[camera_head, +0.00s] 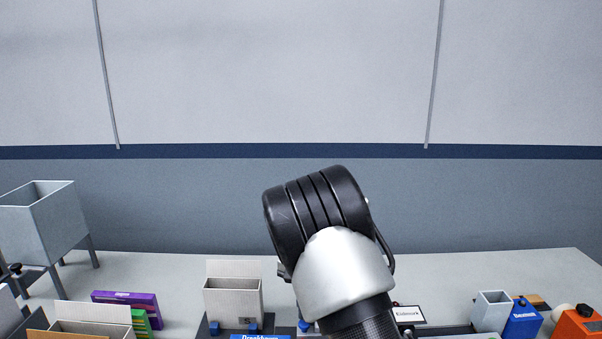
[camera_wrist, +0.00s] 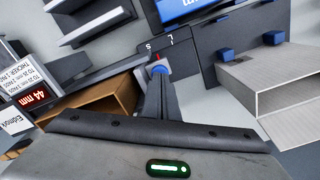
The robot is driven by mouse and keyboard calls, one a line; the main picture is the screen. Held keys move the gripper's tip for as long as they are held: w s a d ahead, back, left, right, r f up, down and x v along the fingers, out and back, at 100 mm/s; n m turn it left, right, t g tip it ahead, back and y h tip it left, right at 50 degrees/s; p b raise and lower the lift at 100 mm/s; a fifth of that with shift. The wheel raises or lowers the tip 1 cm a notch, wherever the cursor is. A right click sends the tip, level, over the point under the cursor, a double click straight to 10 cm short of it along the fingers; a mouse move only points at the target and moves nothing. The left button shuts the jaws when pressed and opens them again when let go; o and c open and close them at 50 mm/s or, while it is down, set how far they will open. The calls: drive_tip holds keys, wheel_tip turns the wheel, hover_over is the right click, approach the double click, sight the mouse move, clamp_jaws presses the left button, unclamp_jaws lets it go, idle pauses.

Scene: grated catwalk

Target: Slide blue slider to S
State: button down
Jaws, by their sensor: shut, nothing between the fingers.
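In the wrist view my gripper (camera_wrist: 161,80) is shut, its narrow fingers reaching up toward a dark panel. The blue slider (camera_wrist: 162,70) shows as a small blue knob right at the fingertips; I cannot tell whether they touch it. Just beyond it are a small red mark (camera_wrist: 157,57) and a label strip (camera_wrist: 160,44) with the letters S at left and L at right. The slider's track is mostly hidden by the fingers. In the head view my arm hides the gripper and the slider.
An open grey box (camera_wrist: 285,85) stands at right in the wrist view, near blue blocks (camera_wrist: 273,37). A brown open box (camera_wrist: 100,108) and a "44 mm" sign (camera_wrist: 28,92) are at left. In the head view, a metal hopper (camera_head: 42,222) stands at far left.

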drive_tip(key=shift+f+b, duration=0.4)
drive_tip(key=shift+f, duration=0.3)
drive_tip(key=shift+d, duration=0.6)
drive_tip(key=shift+r, duration=0.1)
idle(0.4)
drive_tip(key=shift+r+p, duration=2.05)
drive_tip(key=shift+r, duration=0.9)
